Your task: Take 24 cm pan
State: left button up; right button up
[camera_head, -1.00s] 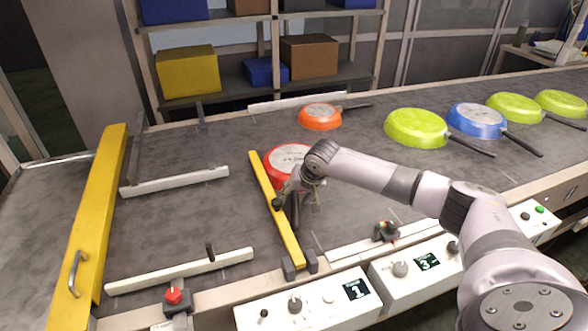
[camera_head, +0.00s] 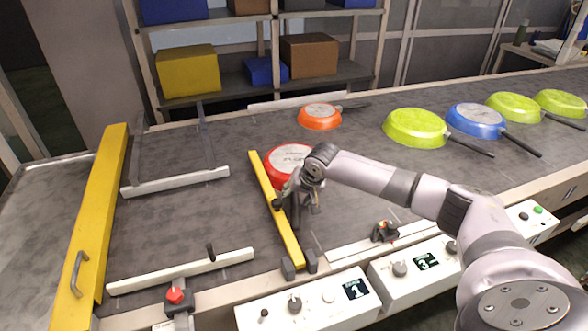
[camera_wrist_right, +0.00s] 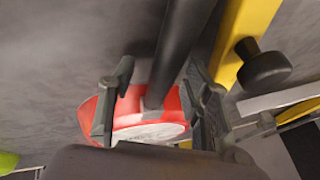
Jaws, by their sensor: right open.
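A red pan (camera_head: 278,164) lies upside down on the conveyor, against the yellow bar. Its pale base carries printed text, which looks like "24" in the earlier head view; the wrist arm covers part of it. In the right wrist view the red pan (camera_wrist_right: 181,108) shows with its black handle (camera_wrist_right: 178,45) running up between the fingers. My right gripper (camera_head: 299,203) is over the handle. In the right wrist view the gripper (camera_wrist_right: 163,92) is open, with one finger on each side of the handle and gaps beside it. My left gripper is not in view.
The yellow bar (camera_head: 262,190) with a black knob is close beside my right gripper. An orange pan (camera_head: 320,117), lime pans (camera_head: 415,127) and a blue pan (camera_head: 475,121) lie farther back. Control boxes (camera_head: 310,305) line the front edge.

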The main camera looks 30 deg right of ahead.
jog(key=shift+c, duration=0.4)
grip_shut()
dwell(0.4)
jog(key=shift+d+r, duration=0.1)
